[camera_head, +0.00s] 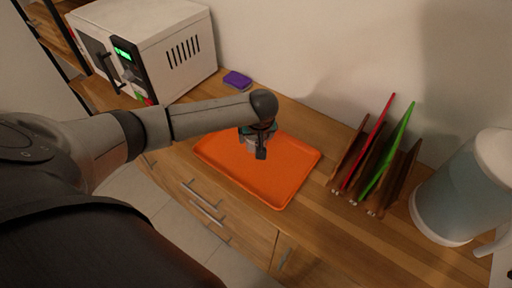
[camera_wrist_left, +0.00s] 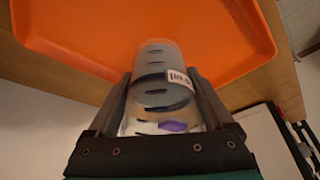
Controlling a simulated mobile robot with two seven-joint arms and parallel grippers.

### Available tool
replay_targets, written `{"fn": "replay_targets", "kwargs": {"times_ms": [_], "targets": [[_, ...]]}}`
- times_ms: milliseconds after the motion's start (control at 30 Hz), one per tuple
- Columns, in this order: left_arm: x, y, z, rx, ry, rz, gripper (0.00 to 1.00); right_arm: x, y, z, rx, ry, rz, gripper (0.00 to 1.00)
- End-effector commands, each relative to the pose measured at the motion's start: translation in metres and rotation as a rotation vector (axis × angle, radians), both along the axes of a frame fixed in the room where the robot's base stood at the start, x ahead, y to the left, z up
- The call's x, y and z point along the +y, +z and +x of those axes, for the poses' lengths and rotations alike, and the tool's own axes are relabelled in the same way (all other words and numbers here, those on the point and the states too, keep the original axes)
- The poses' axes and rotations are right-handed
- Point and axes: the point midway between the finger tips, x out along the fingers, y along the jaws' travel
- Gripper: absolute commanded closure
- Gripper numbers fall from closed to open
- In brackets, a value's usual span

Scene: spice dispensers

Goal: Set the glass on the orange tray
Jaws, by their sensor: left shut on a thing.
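The orange tray (camera_head: 285,179) lies flat on the wooden counter in the head view. It also fills the top of the left wrist view (camera_wrist_left: 90,30). My left gripper (camera_head: 259,150) is over the back left part of the tray. In the left wrist view my left gripper (camera_wrist_left: 162,95) is shut on the clear glass (camera_wrist_left: 155,62), which has dark marks and a small white label. The glass points toward the tray; whether it touches the tray I cannot tell. In the head view the glass is mostly hidden by the gripper. My right gripper is not in view.
A white microwave (camera_head: 165,45) stands at the back left, with a purple sponge (camera_head: 237,79) beside it. A rack with red and green boards (camera_head: 385,150) stands right of the tray. The tray's front part is bare.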

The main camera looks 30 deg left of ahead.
Motion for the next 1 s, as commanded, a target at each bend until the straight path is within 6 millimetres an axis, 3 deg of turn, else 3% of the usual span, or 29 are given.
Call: {"fn": "replay_targets", "kwargs": {"times_ms": [333,800,833,933,1000], "targets": [[0.0,-0.04,0.001,-0.003,0.0,0.001,1.0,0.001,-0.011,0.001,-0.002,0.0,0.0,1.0],[0.0,-0.047,0.001,-0.003,0.0,0.0,1.0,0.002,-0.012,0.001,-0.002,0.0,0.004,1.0],[0.0,-0.047,0.0,-0.001,0.0,0.0,0.11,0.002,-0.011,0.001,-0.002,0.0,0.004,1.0],[0.0,-0.047,0.0,-0.001,0.0,0.0,0.0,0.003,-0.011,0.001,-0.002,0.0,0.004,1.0],[0.0,-0.047,0.0,-0.001,0.0,0.0,0.0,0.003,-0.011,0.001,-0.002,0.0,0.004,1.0]]}}
